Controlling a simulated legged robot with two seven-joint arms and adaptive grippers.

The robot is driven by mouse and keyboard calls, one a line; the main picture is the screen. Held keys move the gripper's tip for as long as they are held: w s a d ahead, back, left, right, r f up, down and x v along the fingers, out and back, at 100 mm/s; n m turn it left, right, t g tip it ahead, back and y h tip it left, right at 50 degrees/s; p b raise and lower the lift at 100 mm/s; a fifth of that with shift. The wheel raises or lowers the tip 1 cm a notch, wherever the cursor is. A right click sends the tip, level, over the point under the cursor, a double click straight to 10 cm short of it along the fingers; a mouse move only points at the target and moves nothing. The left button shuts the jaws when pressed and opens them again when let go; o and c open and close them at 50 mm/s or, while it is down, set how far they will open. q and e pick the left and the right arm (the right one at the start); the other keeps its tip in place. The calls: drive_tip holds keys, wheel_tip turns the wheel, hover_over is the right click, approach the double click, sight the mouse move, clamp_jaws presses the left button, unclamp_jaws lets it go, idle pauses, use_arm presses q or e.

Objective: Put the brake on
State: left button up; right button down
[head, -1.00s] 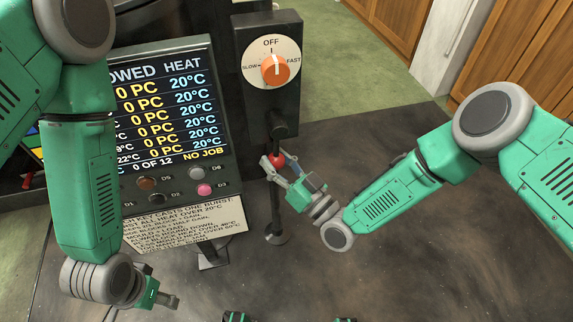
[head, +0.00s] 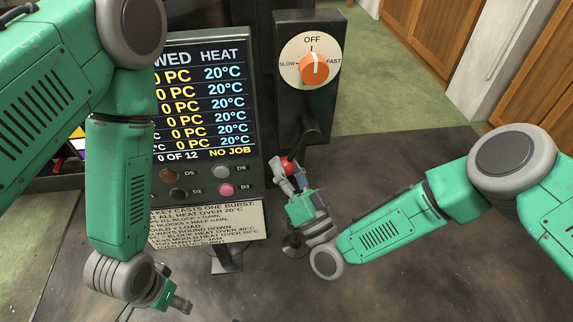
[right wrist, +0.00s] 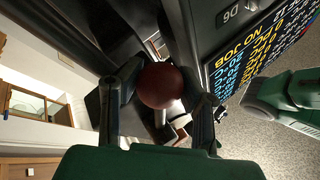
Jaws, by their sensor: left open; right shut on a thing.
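A red ball knob (head: 287,165) sits at the end of a dark lever below the dial box (head: 310,95). My right gripper (head: 291,172) is shut on the knob. In the right wrist view the dark red knob (right wrist: 161,85) lies between the two fingers of my right gripper (right wrist: 160,95). The fingers and knob hide part of the lever. The orange dial (head: 314,68) has its white mark pointing up to OFF. My left gripper (head: 183,304) is open and empty at the lower left, apart from everything.
The dark table (head: 420,285) is clear at the lower right.

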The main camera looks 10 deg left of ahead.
drive_tip(key=c, duration=1)
unclamp_jaws()
drive_tip(key=shift+a, duration=0.2)
drive_tip(key=shift+s+d+f, duration=0.25)
drive_tip(key=shift+d, duration=0.1)
drive_tip(key=v, duration=1.1)
